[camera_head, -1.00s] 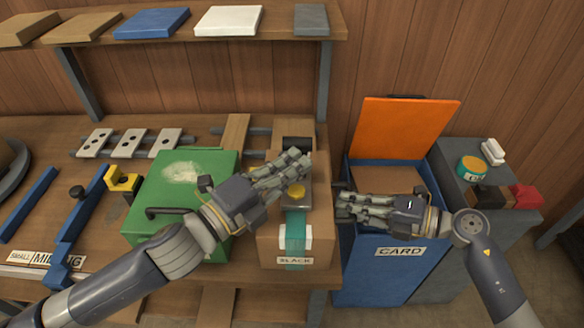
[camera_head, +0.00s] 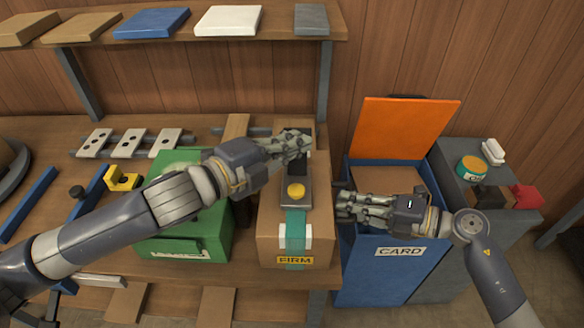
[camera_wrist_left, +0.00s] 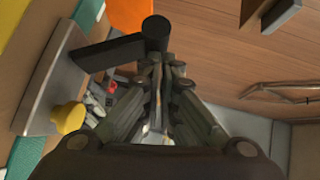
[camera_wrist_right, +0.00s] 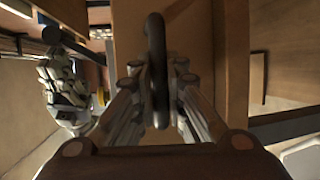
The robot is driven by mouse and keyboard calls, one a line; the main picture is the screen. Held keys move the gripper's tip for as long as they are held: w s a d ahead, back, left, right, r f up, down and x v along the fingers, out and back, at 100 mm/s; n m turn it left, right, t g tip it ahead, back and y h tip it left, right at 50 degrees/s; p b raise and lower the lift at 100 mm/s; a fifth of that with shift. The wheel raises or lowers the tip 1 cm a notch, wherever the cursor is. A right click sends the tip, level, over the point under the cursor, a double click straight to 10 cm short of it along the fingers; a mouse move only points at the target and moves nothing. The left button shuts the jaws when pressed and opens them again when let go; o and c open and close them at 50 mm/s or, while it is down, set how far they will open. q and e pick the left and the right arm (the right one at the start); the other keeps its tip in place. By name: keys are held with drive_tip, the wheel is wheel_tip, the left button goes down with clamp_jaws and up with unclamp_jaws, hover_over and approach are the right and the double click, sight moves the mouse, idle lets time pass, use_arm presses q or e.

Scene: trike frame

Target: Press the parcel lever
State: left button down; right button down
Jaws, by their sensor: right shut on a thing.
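The parcel (camera_head: 268,225) is a brown box with a teal strap (camera_head: 295,222) and a front label reading FIRM (camera_head: 295,260). On top is a grey metal buckle with a yellow button (camera_head: 296,190). Its black lever (camera_wrist_left: 105,52) with a round end shows in the left wrist view. My left gripper (camera_head: 300,145) is over the rear of the parcel, fingers closed together at the lever's round end, partly hiding it. My right gripper (camera_head: 345,205) is at the parcel's right side, shut on a black handle (camera_wrist_right: 157,60).
A green box (camera_head: 205,235) stands left of the parcel, under my left arm. A blue bin marked CARD (camera_head: 370,275) with an orange lid (camera_head: 405,128) stands right. A shelf (camera_head: 270,30) with several flat packages runs above the bench.

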use_arm(q)
drive_tip(key=shift+w+r, duration=0.15)
drive_tip(key=shift+w, duration=0.1)
use_arm(e)
drive_tip(key=shift+s+f, duration=0.1)
use_arm(q)
drive_tip(key=shift+a, duration=0.1)
drive_tip(key=v, duration=1.2)
idle(1.4)
